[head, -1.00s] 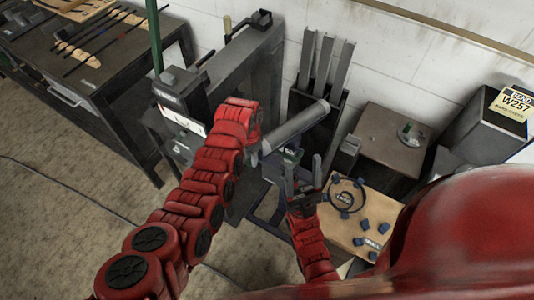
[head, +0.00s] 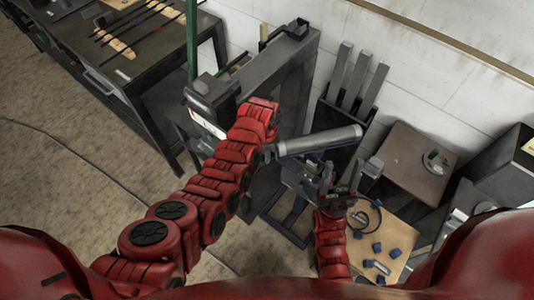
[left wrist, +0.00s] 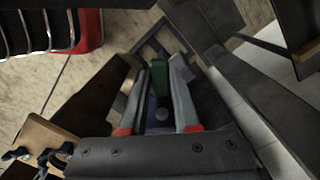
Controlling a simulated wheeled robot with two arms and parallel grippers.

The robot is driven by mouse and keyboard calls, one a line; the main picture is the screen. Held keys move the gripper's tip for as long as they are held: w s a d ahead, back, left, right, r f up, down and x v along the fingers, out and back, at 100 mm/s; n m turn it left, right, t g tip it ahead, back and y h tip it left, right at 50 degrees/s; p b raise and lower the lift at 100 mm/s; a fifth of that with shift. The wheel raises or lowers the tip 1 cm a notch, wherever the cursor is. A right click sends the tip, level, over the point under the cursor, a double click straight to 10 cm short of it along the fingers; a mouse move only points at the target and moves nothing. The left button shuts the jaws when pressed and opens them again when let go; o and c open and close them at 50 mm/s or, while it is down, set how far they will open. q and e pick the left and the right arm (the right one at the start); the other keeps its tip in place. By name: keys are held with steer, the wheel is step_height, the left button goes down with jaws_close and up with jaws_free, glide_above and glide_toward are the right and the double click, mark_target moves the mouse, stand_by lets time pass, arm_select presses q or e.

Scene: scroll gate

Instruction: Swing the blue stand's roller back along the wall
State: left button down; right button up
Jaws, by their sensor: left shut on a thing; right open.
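The grey roller (head: 320,140) lies nearly level in the head view, between my two arms, its left end close to my left wrist. The dark blue base frame of the stand (head: 291,220) is on the floor below; it also shows in the left wrist view (left wrist: 150,48). My left gripper's fingers are hidden behind its wrist in the head view. In the left wrist view the fingertips of my left gripper (left wrist: 162,72) are on either side of a green piece (left wrist: 160,78). My right gripper (head: 338,176) is open, fingers raised, below the roller's right half.
A dark cabinet (head: 280,70) stands behind my left wrist. A bin with grey metal channels (head: 358,75) is by the white wall. A brown-topped box (head: 415,160) and a board with blue pieces (head: 385,240) are at right.

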arm_select(q)
steer(key=c, duration=0.6)
jaws_free()
steer(key=shift+c, duration=0.2)
steer(key=shift+r, duration=0.1)
step_height(320, 180, up, 17)
steer(key=p, duration=0.3)
steer(key=shift+r, duration=0.1)
